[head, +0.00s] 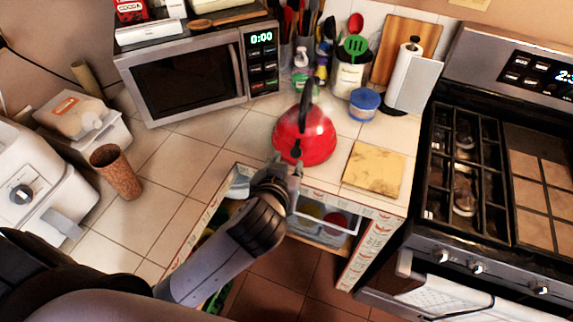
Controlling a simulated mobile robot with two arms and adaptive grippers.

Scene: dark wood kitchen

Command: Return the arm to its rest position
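My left arm reaches in from the lower left. Its gripper (287,168) is at the front edge of the counter, just in front of the red kettle (306,137) and above an open drawer (346,228). The gripper's own wrist hides much of its fingers, so I cannot tell whether they are open or shut, or whether they touch anything. The kettle stands upright on the tiled counter, with its dark handle up. My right gripper is not in view.
A microwave (187,82) stands at the back left, and a brown cup (117,172) on the left counter. A yellow board (374,170) lies right of the kettle. A paper towel roll (408,77) is behind it. The stove (465,160) is at right.

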